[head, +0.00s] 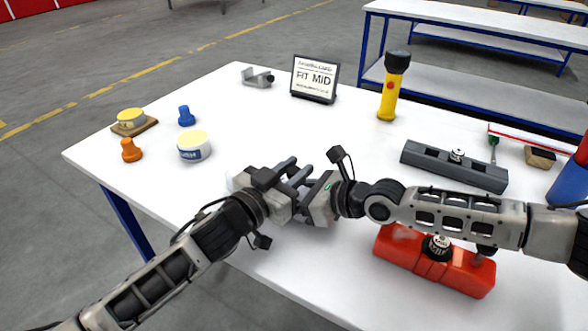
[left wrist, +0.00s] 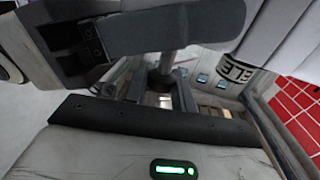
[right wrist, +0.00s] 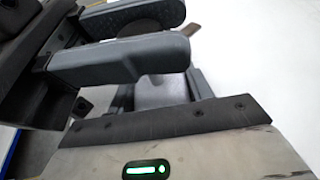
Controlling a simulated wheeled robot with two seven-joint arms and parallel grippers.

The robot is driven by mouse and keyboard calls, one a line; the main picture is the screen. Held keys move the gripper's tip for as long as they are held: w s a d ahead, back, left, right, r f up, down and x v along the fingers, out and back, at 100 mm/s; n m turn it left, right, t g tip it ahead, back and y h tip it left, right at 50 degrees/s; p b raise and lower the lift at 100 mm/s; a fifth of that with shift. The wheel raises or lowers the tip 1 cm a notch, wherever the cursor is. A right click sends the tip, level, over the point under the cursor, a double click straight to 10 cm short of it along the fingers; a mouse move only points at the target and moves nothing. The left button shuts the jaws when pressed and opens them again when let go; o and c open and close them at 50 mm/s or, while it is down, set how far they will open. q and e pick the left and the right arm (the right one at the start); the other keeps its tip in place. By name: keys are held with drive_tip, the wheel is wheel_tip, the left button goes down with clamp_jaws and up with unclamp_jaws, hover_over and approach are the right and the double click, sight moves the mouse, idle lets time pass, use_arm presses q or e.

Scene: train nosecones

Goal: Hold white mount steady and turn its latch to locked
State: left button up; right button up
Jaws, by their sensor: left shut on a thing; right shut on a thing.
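The white mount is almost wholly covered by my two grippers in the head view; only a pale edge (head: 238,181) shows left of them. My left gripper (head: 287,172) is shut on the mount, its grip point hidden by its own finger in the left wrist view. My right gripper (head: 308,182) meets it from the right, fingertips close to the left one's. In the right wrist view a dark rounded piece, seemingly the latch (right wrist: 133,28), sits between its nearly closed fingers. The latch's angle cannot be read.
A red mount (head: 405,253) lies under my right forearm, a dark grey mount (head: 480,176) behind it. A yellow flashlight (head: 392,95), a FIT MID sign (head: 314,79) and a grey clamp (head: 256,77) stand farther back. A tin (head: 194,147) and small knobs (head: 131,151) are left. The table's centre back is clear.

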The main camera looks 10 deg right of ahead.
idle(0.3)
use_arm(q)
drive_tip(key=o, duration=1)
drive_tip(key=shift+s+a, duration=0.1)
drive_tip(key=v, duration=1.1)
drive_tip(key=shift+s+a+r, duration=0.1)
drive_tip(key=shift+s+a, duration=0.1)
drive_tip(key=shift+s, duration=0.15)
